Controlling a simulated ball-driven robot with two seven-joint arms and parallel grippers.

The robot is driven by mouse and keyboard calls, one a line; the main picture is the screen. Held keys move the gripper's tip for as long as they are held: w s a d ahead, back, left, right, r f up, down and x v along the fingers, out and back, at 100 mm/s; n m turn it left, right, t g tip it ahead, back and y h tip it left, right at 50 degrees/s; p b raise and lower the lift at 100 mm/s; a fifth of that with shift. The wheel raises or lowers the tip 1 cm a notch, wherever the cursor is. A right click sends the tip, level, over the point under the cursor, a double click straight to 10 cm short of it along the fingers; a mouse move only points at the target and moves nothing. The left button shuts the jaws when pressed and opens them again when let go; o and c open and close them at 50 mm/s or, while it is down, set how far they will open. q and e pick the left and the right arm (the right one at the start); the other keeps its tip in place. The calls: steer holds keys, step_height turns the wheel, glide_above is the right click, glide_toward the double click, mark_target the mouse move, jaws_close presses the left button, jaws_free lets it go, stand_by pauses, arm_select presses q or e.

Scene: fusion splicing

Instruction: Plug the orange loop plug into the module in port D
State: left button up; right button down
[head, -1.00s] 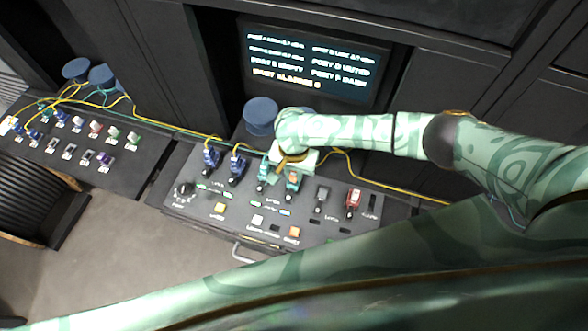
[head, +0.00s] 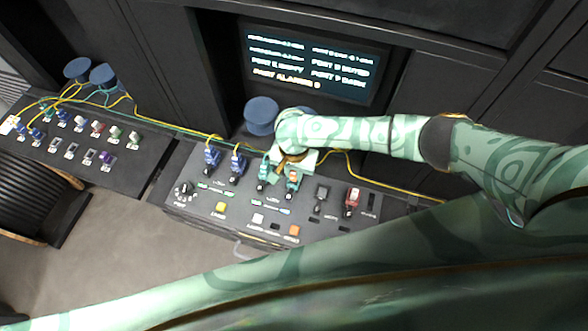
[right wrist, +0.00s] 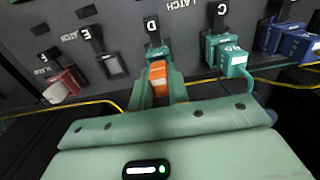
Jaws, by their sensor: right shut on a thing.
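The orange loop plug (right wrist: 157,76) is between the two fingers of my right gripper (right wrist: 158,92), which is shut on it. The plug is lined up with the teal module (right wrist: 157,53) under the port D label and meets its front end. I cannot tell how deep it sits. The D latch lever (right wrist: 152,30) stands just beyond. In the head view my right gripper (head: 291,172) is over the middle of the console, at the teal module (head: 292,187); the plug is mostly hidden there. My left gripper is not in view.
Port C beside it holds a teal module (right wrist: 232,62) with a cable; blue modules (right wrist: 296,43) stand farther along. Port E (right wrist: 113,65) looks empty; port F holds a red module (right wrist: 68,82). A yellow cable (head: 385,186) runs behind the console. A screen (head: 315,62) stands behind.

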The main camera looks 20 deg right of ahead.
steer(key=shift+f, duration=0.6)
steer(key=c, duration=1.3)
jaws_free()
steer(key=shift+o, duration=0.2)
steer(key=shift+r, duration=0.15)
step_height(320, 180, up, 16)
steer(key=p, duration=0.4)
